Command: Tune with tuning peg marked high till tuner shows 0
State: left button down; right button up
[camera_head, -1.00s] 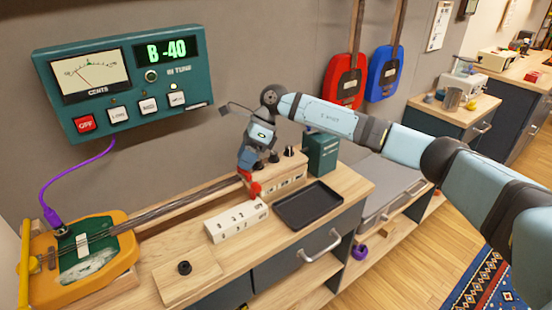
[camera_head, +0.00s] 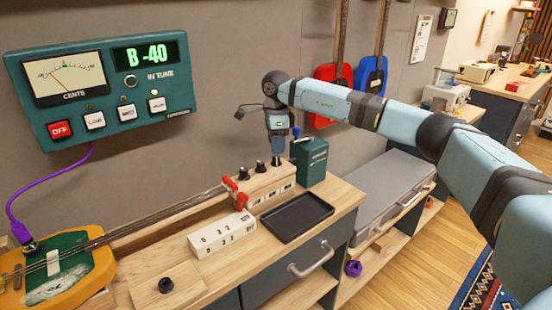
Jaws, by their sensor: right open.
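The teal tuner (camera_head: 105,85) on the wall reads "B -40" in green, with its needle left of centre on the dial. The orange string instrument (camera_head: 55,265) lies at the lower left. Its long neck runs right to a wooden peg head (camera_head: 266,186) with small labels on its front. Three black pegs stand on top: a left one (camera_head: 242,173), a middle one (camera_head: 260,167) and a right one (camera_head: 276,161). My right gripper (camera_head: 277,152) is open and points down at the right peg. I cannot tell whether it touches the peg.
A white numbered block (camera_head: 221,235) and a black tray (camera_head: 297,217) lie in front of the peg head. Red parts (camera_head: 240,202) sit at its left end. A green box (camera_head: 309,160) stands close right of the gripper. A black knob (camera_head: 166,285) is on a wooden board.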

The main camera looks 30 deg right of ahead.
aim_at(276, 157)
jog(key=shift+f, duration=2.3)
jog(key=c, duration=0.9)
